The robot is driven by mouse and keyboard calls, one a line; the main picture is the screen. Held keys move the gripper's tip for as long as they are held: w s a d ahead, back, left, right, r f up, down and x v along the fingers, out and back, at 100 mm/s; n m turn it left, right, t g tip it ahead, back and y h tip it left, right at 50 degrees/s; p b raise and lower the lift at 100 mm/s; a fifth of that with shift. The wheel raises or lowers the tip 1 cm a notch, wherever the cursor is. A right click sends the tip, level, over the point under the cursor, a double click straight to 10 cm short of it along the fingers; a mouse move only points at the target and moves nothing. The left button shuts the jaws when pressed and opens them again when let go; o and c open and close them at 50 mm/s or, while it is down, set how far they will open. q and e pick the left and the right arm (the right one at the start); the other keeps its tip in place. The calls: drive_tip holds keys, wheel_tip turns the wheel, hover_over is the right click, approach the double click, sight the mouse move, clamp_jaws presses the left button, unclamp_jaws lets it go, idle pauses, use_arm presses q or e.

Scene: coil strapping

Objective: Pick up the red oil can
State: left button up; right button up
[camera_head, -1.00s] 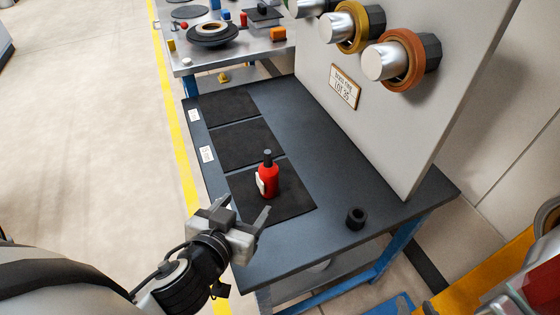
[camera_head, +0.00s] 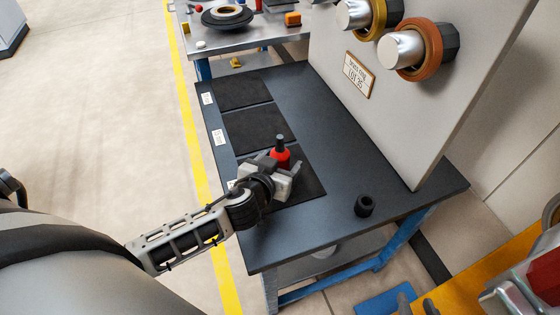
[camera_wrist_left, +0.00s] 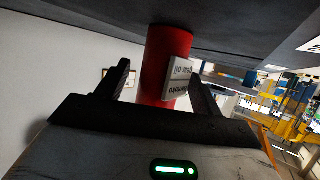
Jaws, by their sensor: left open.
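The red oil can (camera_head: 281,152) stands upright on the nearest black mat of the dark table, its black cap on top. My left gripper (camera_head: 279,168) is right in front of it and hides its lower part in the head view. In the left wrist view the can's red body (camera_wrist_left: 158,62) with a white label (camera_wrist_left: 178,78) shows between the two dark fingers of my left gripper (camera_wrist_left: 158,85). The fingers are open, with a gap on each side of the can. My right gripper is not in view.
Two empty black mats (camera_head: 258,128) lie beyond the can. A metal bench (camera_head: 225,38) stands farther back.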

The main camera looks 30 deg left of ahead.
use_arm(q)
drive_tip(key=shift+w+f, duration=0.1)
drive_tip(key=shift+w, duration=0.1)
drive_tip(key=c, duration=1.3)
drive_tip(key=shift+o, duration=0.2)
